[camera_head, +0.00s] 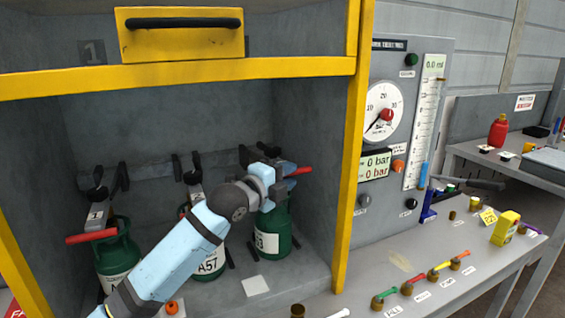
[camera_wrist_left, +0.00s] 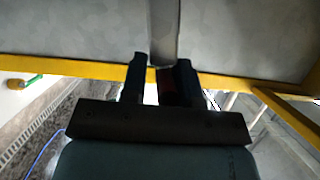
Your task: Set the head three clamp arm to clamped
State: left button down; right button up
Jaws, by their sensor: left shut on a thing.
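The head three clamp arm (camera_head: 299,171), with a red grip end, stands at the right head inside the yellow-framed cabinet. Its red end points right, above the third green cylinder (camera_head: 272,238). My left gripper (camera_head: 279,184) is at this clamp arm and shut on it; my wrist hides most of the head. In the left wrist view a grey bar (camera_wrist_left: 164,35) runs up from between the two dark fingers of the gripper (camera_wrist_left: 161,75). My right gripper is not in view.
Two more green cylinders, the left one (camera_head: 118,250) and the middle one (camera_head: 206,262), stand in the cabinet; my left arm partly covers the middle one. The left head has a red-ended clamp arm (camera_head: 91,236). A yellow post (camera_head: 352,150) and gauge panel (camera_head: 430,130) stand right.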

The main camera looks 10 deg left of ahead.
pick_arm(q)
notch_tip(320, 180, down, 5)
jog(key=shift+s+m+t+b, duration=0.15)
jog(key=shift+m+t+b, duration=0.25)
jog(key=shift+m+b, duration=0.6)
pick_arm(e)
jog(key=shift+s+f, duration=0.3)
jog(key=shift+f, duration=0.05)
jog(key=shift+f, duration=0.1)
pick_arm(q)
jog(key=c, duration=1.1)
grip_release()
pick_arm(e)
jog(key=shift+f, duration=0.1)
pick_arm(q)
jog(key=shift+d, duration=0.1)
